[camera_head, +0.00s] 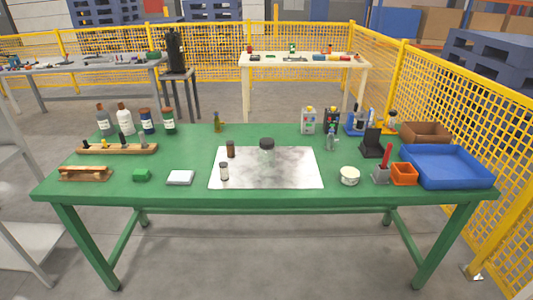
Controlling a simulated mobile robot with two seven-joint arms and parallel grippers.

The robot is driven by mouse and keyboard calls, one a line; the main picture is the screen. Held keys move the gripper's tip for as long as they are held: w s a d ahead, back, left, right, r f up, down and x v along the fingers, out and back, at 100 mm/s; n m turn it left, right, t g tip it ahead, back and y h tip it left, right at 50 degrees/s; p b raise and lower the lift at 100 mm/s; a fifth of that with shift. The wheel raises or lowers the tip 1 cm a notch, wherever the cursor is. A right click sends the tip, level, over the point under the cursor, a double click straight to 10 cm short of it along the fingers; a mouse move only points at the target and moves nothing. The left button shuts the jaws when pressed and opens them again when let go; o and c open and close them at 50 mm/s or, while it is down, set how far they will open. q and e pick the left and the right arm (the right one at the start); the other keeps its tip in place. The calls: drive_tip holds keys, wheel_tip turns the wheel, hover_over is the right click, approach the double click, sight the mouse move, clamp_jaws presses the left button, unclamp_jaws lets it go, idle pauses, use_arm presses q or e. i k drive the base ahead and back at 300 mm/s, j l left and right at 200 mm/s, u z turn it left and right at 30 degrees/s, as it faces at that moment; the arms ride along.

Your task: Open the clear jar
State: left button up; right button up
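A clear jar (267,155) with a wide dark lid on top stands upright on a grey-white mat (295,177) in the middle of the green table. Its body is see-through and hard to make out against the mat. The lid sits on the jar. A small brown bottle (231,149) and a small pale bottle with a dark cap (224,172) stand to its left on the same mat. Neither of my grippers shows in the head view.
Several bottles stand along the back of the green table (195,193). Wooden racks (118,148) are at the left. A white tub (350,176), an orange bin (404,174) and a blue tray (447,166) are at the right. The mat's right half is clear.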

sight(268, 158)
drive_tip(key=i+l+u, duration=0.15)
drive_tip(key=u, duration=0.3)
drive_tip(key=i+l+u, duration=0.1)
drive_tip(key=l+u, duration=0.35)
drive_tip(key=i+l+u, duration=0.15)
drive_tip(key=l, duration=0.25)
drive_tip(key=l+u, duration=0.1)
drive_tip(key=l, duration=0.9)
drive_tip(key=i+l, duration=0.15)
drive_tip(key=l, duration=0.35)
